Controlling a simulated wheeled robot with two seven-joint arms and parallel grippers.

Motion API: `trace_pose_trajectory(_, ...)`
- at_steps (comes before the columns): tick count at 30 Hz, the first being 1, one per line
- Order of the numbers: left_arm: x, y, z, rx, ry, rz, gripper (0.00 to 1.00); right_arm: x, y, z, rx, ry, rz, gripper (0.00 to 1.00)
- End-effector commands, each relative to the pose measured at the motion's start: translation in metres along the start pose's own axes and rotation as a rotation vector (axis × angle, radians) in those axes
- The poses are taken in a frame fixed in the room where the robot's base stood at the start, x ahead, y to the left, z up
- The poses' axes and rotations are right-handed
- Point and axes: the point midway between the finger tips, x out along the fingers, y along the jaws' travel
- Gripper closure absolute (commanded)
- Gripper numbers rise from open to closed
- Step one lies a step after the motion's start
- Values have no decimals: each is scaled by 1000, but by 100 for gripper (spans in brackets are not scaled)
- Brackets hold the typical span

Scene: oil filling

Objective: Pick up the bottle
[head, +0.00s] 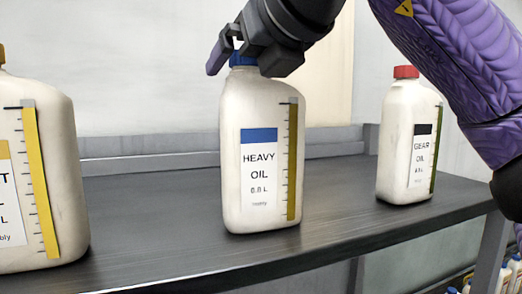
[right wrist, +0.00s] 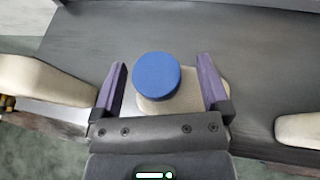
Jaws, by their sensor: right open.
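A cream bottle (head: 258,160) labelled HEAVY OIL, with a blue label band and blue cap, stands upright on the dark shelf (head: 330,215). My right gripper (head: 238,65) comes in from the upper right and is at the bottle's top, its fingers about the cap's height. In the right wrist view the blue cap (right wrist: 157,72) lies between the two open purple fingers (right wrist: 162,88), with a gap on each side. The gripper partly hides the cap in the head view. My left gripper is not in view.
A cream bottle with a yellow strip (head: 40,180) stands at the left. A GEAR OIL bottle with a red cap (head: 408,140) stands at the right. Bare shelf lies between the bottles. More bottles (head: 512,270) show low at the right.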

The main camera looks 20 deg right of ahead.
Motion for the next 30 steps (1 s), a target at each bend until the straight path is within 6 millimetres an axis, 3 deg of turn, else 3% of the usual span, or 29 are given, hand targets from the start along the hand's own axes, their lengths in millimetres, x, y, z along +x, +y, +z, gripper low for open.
trace_pose_trajectory(5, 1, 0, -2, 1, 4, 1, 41, 1, 0, -1, 0, -1, 0, 3)
trace_pose_trajectory(19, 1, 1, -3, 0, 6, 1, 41, 1, 0, -1, 0, 1, 1, 100)
trace_pose_trajectory(30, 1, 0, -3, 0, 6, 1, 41, 1, 0, -2, 3, 5, 2, 100)
